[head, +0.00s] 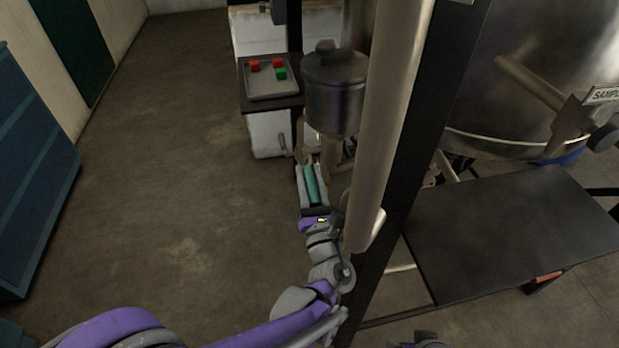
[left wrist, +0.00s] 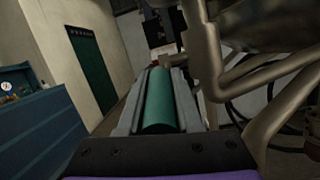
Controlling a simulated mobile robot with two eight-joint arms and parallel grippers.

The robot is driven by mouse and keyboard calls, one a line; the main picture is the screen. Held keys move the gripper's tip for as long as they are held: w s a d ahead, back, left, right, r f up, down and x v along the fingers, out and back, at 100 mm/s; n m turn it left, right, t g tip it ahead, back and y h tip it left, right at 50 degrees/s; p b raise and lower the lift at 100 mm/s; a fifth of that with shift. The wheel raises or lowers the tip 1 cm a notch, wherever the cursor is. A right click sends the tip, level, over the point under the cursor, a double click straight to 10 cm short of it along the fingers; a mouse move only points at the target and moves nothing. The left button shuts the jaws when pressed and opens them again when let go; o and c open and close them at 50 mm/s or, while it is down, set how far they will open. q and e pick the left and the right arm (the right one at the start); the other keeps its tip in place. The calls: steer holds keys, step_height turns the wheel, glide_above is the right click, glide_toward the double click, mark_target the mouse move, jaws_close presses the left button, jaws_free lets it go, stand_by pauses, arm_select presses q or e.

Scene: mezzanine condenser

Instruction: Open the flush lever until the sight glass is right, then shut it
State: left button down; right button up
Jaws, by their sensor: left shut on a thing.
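My left gripper (head: 312,172) is shut around a green-teal cylindrical handle (head: 313,188), which appears to be the flush lever's grip. In the left wrist view the same handle (left wrist: 158,105) lies lengthwise between the two grey fingers of the gripper (left wrist: 158,76). The far end of the lever meets pipework below a lidded metal pot (head: 334,90), but the joint is too small and dark to read. I cannot make out the sight glass or its level in either view.
A thick upright pipe (head: 386,130) and a dark post stand just right of my left arm. A tray (head: 272,85) with red and green blocks rests on a small shelf behind. A dark platform (head: 510,230) lies right. Open floor (head: 180,170) lies left, beside blue drawers (head: 35,170).

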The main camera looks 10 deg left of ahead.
arm_select(q)
steer(key=t+b, duration=0.1)
steer(key=f+t+b, duration=0.1)
steer(key=shift+w+f+y+b, duration=0.25)
steer(key=shift+f+y+b, duration=0.05)
steer(key=shift+y, duration=0.1)
steer(key=shift+w+a+f+t+y+b, duration=0.15)
steer(key=shift+t+b, duration=0.1)
steer(key=shift+t, duration=0.2)
steer(key=shift+w+f+t+y+b, duration=0.1)
steer(key=shift+f+t+y+b, duration=0.1)
steer(key=shift+t, duration=0.25)
